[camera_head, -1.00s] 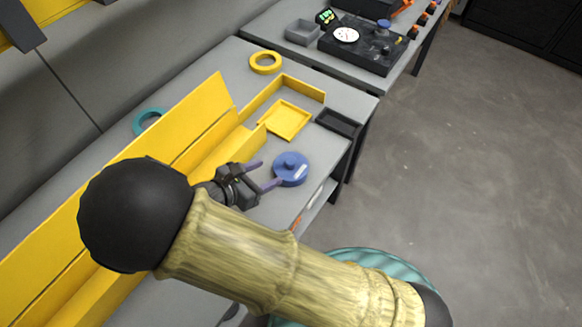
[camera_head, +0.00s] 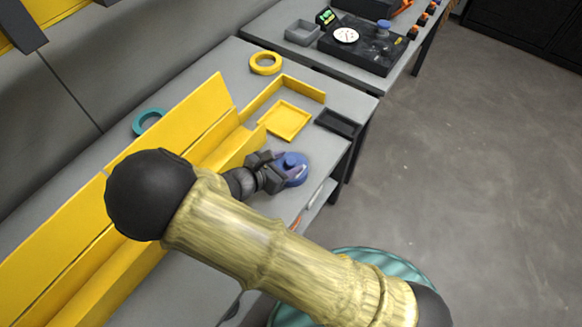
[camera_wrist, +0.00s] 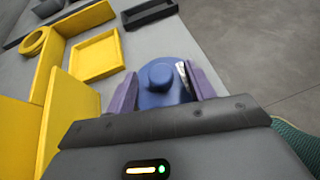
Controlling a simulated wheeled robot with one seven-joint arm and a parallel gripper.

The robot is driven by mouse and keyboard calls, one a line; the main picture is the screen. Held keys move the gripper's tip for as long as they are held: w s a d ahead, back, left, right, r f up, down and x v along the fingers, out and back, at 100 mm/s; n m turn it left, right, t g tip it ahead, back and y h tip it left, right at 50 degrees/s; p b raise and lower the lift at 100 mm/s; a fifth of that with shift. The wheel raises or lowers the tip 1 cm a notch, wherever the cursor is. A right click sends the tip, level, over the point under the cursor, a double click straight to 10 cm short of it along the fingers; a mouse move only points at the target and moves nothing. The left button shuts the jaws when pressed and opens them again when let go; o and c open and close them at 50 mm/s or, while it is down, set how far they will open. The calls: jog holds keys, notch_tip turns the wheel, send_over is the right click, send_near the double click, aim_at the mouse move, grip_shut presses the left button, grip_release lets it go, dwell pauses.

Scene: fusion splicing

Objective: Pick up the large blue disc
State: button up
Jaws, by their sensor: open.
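The large blue disc (camera_head: 298,180) lies flat on the grey table and has a raised round knob at its centre. In the wrist view the disc (camera_wrist: 162,62) shows between my two fingers, with a white label on its right side. My gripper (camera_head: 287,169) is open at the disc, coming from the left in the head view. In the wrist view the purple fingertips of my gripper (camera_wrist: 160,88) stand on either side of the knob. I cannot tell whether they touch the disc. The disc's near edge is hidden by my gripper.
A yellow tray (camera_head: 304,122) and a black tray (camera_head: 338,123) lie behind the disc. A tall yellow panel (camera_head: 190,125) runs along the left. A yellow ring (camera_head: 265,64) and a teal ring (camera_head: 148,121) lie farther off. The table's edge is close on the right.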

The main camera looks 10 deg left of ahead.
aim_at(291, 161)
jog(key=shift+x, duration=1.05)
jog(key=c, duration=1.1)
jog(key=shift+r, duration=0.1)
notch_tip(291, 161, up, 10)
jog(key=shift+f, duration=0.1)
